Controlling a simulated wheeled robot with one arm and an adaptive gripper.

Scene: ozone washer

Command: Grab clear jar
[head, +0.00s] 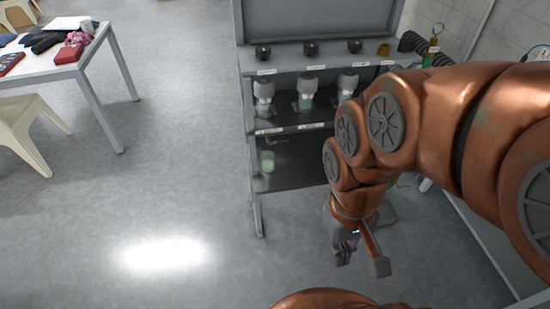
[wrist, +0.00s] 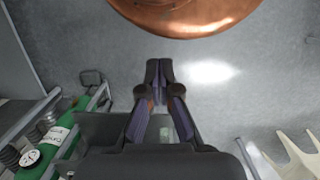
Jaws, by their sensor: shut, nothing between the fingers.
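A small clear jar (head: 267,161) with pale green contents stands on the lower shelf of the grey rack, near its left post. Several similar pale containers (head: 306,92) with grey tops stand on the shelf above. My gripper (head: 343,256) hangs low in front of the rack, to the right of and apart from the jar. In the wrist view its fingertips (wrist: 159,68) meet with nothing between them.
The grey rack (head: 254,186) has dark knobs along its top ledge. A white table (head: 62,72) with items and a pale chair (head: 30,135) stand at left. A green cylinder (wrist: 62,140) is at lower left in the wrist view. The floor left of the rack is clear.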

